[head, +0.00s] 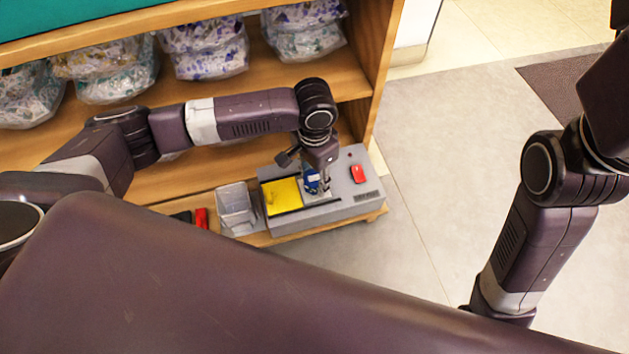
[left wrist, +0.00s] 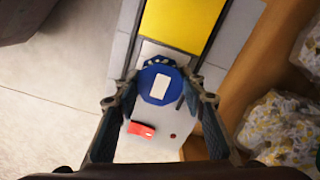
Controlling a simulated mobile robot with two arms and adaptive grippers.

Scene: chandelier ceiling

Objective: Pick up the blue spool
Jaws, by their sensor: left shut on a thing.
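The blue spool (head: 311,181) is at my left gripper (head: 320,182), over the grey box (head: 345,205) on the low shelf. In the left wrist view the blue spool (left wrist: 151,96) shows as a round blue disc with a white rectangle on its face. It sits between the fingertips of my left gripper (left wrist: 160,86), which is shut on it. I cannot tell whether the spool touches the box. My right arm comes down at the right of the head view, and its gripper is out of view.
The box bears a yellow panel (head: 283,196) and a red item (head: 358,174). A clear bin (head: 236,208) and a small red object (head: 202,218) stand left of it. Bagged goods (head: 205,48) fill the shelf above. The floor at right (head: 440,150) is open.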

